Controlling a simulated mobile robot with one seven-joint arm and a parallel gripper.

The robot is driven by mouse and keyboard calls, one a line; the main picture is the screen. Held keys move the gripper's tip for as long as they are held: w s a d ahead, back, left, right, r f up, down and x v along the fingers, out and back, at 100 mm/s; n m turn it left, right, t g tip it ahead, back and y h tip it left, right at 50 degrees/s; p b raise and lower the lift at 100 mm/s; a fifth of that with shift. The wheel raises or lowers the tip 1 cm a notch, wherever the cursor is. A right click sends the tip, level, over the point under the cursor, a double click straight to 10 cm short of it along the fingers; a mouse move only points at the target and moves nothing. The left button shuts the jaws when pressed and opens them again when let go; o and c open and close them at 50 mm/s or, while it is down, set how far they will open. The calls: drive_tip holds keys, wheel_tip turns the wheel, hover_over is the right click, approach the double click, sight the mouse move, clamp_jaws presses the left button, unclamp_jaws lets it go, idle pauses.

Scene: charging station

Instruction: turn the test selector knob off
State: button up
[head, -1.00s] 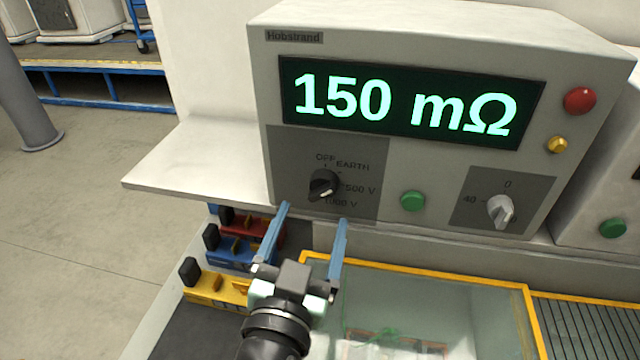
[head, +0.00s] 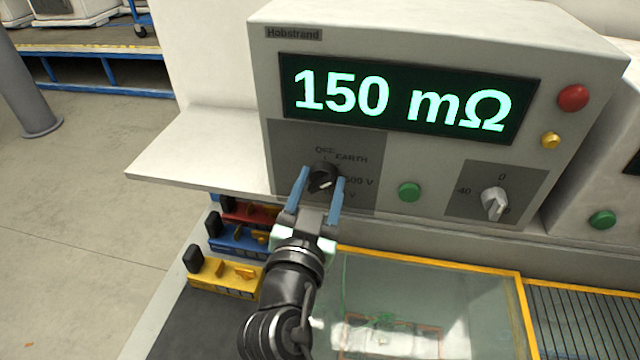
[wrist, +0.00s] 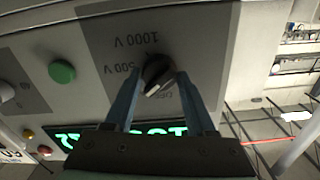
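The test selector knob (head: 322,179) is black with a pale mark, on a dark grey panel of the Hobstrand tester (head: 400,165). Its printed positions are OFF, EARTH, 500 V and 1000 V. In the wrist view the knob (wrist: 157,71) has its pale mark between the 500 V and OFF labels, apparently toward EARTH, whose label is hidden there. My gripper (head: 321,176) has its two blue fingers on either side of the knob. In the wrist view the gripper (wrist: 160,76) looks open, with small gaps beside the knob; contact is not clear.
The display (head: 405,103) reads 150 mΩ. A green button (head: 409,192) and a grey knob (head: 493,203) are right of the selector. Red, blue and yellow (head: 222,276) blocks stand lower left. A yellow-edged clear cover (head: 440,262) lies below the tester.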

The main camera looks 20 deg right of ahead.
clamp_jaws()
drive_tip(key=shift+n, duration=0.3)
drive_tip(key=n, duration=0.9)
drive_tip(key=shift+p, duration=0.3)
drive_tip(key=shift+n, duration=0.4)
drive_tip(key=o, duration=0.6)
unclamp_jaws()
